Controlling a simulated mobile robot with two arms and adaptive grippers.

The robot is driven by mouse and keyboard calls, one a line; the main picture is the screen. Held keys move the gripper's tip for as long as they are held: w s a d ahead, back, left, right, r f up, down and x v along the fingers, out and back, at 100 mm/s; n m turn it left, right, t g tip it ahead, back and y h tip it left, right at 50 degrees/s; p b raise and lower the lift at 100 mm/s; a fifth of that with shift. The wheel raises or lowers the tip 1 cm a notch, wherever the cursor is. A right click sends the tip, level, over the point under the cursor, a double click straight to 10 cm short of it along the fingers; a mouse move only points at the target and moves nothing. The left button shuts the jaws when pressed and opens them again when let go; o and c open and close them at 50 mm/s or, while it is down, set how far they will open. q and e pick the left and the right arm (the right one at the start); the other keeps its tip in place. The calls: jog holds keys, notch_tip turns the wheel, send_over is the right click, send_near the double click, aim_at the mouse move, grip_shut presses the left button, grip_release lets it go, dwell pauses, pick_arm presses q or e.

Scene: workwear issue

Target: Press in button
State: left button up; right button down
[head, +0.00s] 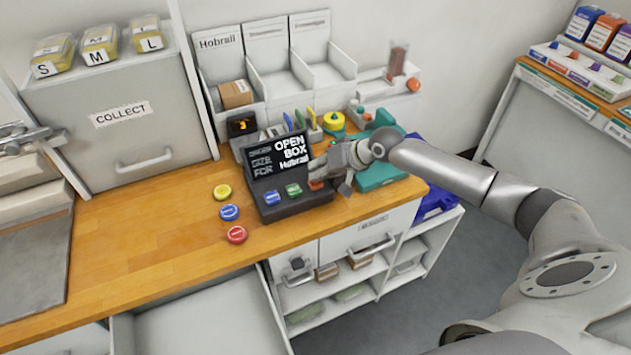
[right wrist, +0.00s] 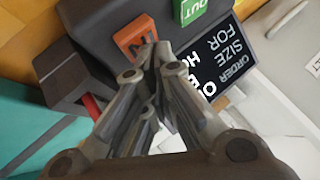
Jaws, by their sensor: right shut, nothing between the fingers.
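A dark console (head: 291,204) stands on the wooden counter, its screen reading "OPEN BOX Hobrail" beside "ORDER SIZE FOR". It carries a blue button (head: 271,198), a green button (head: 293,190) and an orange-red button (head: 316,184). In the right wrist view the orange button (right wrist: 134,38) is marked "IN" and the green button (right wrist: 194,9) "OUT". My right gripper (head: 322,174) is shut and empty at the orange button. In the right wrist view its fingertips (right wrist: 153,55) overlap that button's edge; I cannot tell whether they touch it.
Loose yellow (head: 222,191), blue (head: 229,212) and red (head: 237,234) round discs lie on the counter left of the console. A teal case (head: 385,172) stands right of it. Behind are white bins (head: 272,85) and a grey COLLECT cabinet (head: 125,130). The counter's left middle is clear.

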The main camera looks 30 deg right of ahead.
jog(key=shift+f, duration=0.35)
dwell(0.3)
jog(key=shift+r+p, duration=0.95)
notch_tip(320, 180, up, 5)
jog(key=p, duration=0.5)
jog(key=shift+r, duration=0.1)
dwell(0.5)
